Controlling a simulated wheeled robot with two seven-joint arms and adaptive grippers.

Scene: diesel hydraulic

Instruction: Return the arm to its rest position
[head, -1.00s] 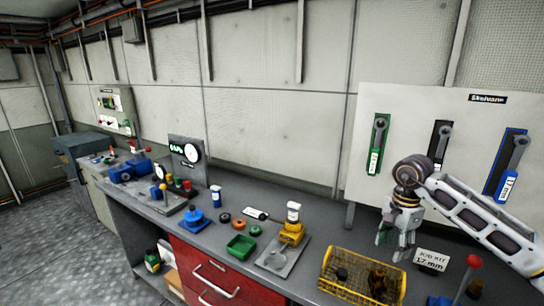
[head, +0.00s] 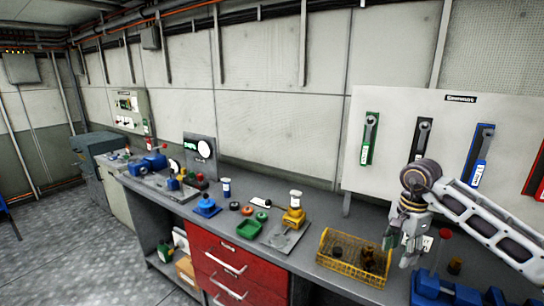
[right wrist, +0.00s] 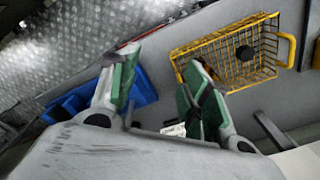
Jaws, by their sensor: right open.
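My right gripper (head: 401,254) is open and empty. It points down over the bench, just right of the yellow wire basket (head: 330,268). In the right wrist view its two green-padded fingers (right wrist: 160,70) are spread apart with nothing between them, and the basket (right wrist: 183,68) lies beyond the right finger. My right arm comes in from the right, in front of the tool board. My left gripper is not in view.
Wrenches hang on the white board (head: 395,115) in green, black and blue holders. The yellow bottle stand (head: 293,217) and green tray (head: 250,230) are farther left.

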